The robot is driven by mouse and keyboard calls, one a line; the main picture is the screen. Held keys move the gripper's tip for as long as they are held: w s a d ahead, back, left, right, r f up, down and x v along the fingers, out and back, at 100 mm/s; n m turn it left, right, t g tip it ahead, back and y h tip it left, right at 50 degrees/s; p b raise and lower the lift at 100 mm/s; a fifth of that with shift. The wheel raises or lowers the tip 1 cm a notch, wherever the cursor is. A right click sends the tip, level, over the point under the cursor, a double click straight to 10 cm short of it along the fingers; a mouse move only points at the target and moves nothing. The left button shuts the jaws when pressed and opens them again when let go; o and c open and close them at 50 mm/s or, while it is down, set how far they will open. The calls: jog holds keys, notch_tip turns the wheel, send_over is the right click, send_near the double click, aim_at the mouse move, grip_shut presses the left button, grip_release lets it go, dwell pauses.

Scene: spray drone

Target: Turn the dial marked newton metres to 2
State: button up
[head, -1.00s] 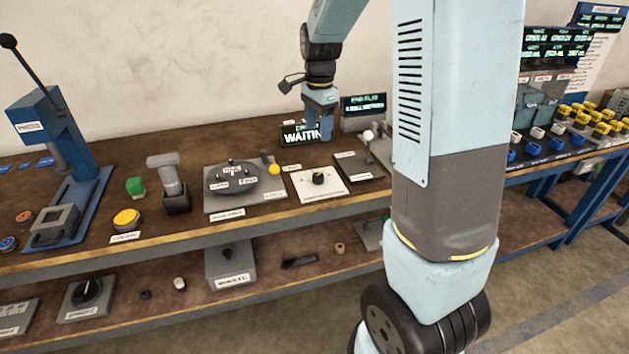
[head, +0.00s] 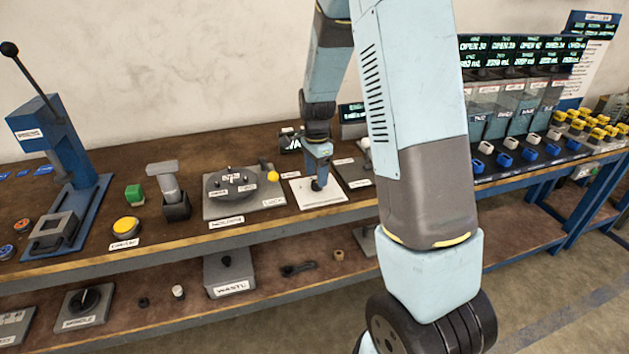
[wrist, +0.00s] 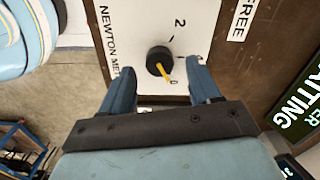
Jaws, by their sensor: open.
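The newton metres dial is a black round knob (wrist: 158,60) with a yellow pointer, on a white plate (wrist: 135,25) lettered "NEWTON ME…". In the wrist view the pointer aims at the lower right, by the 0 mark. A 2 (wrist: 180,22) stands above and to the right of the knob. My gripper (wrist: 160,72) is open, its blue fingers on either side of the knob, with gaps. Whether they are down at its height I cannot tell. In the head view my gripper (head: 318,184) is over the white plate (head: 337,196) and mostly hides the knob.
A grey plate with a dark round turntable (head: 232,183) and a yellow ball-ended lever (head: 272,176) lies just left. A dark plate (head: 350,172) lies just right, partly behind my arm. A display (head: 291,139) stands behind. The bench's front edge is close.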

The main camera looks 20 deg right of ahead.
jog(key=shift+f, duration=1.45)
jog(key=c, duration=1)
jog(key=shift+a, duration=0.2)
jog(key=shift+c, duration=0.2)
jog(key=shift+d, duration=0.1)
